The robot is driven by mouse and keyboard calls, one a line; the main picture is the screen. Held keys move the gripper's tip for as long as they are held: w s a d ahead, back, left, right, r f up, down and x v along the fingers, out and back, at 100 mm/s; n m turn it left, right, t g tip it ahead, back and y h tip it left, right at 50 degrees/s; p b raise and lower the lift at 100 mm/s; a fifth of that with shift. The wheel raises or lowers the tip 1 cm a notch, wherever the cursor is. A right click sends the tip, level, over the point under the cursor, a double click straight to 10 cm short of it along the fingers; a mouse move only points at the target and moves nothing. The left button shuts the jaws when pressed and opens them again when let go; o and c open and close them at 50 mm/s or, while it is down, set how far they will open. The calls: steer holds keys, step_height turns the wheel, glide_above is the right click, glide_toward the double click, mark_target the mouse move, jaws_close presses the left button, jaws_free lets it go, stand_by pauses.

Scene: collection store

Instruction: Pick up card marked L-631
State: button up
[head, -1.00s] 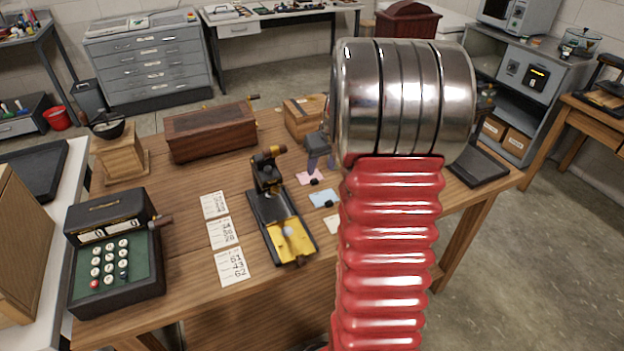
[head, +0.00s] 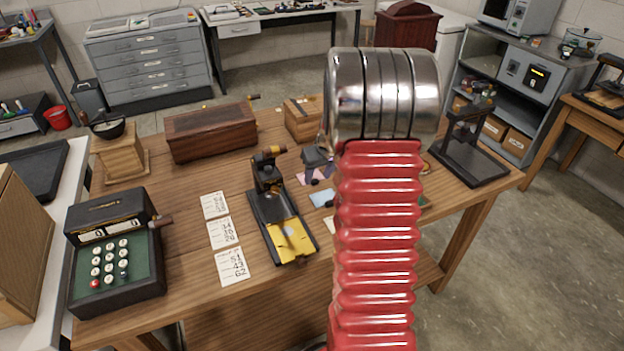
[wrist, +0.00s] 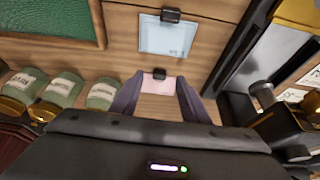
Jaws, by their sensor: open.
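A pink card (head: 302,177) with a black clip lies on the wooden table. It also shows in the wrist view (wrist: 158,87), between my gripper's fingers. A pale blue card (head: 321,198) with a black clip lies nearer the table's front; it is also in the wrist view (wrist: 167,40). A cream card (head: 330,225) is mostly hidden by my arm. No marking L-631 is readable on any of these. My gripper (wrist: 158,100) is open and empty, with its dark purple fingers on either side of the pink card. In the head view my gripper (head: 318,173) partly covers that card.
A black and yellow device (head: 285,225) stands left of the cards. White number sheets (head: 223,233) lie further left. Green labelled jars (wrist: 63,88) and a green board (wrist: 55,22) are close in the wrist view. A wooden box (head: 303,118) stands behind. My arm hides part of the table.

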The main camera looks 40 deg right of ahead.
mark_target(317, 176)
steer(key=shift+x, duration=1.4)
jaws_close()
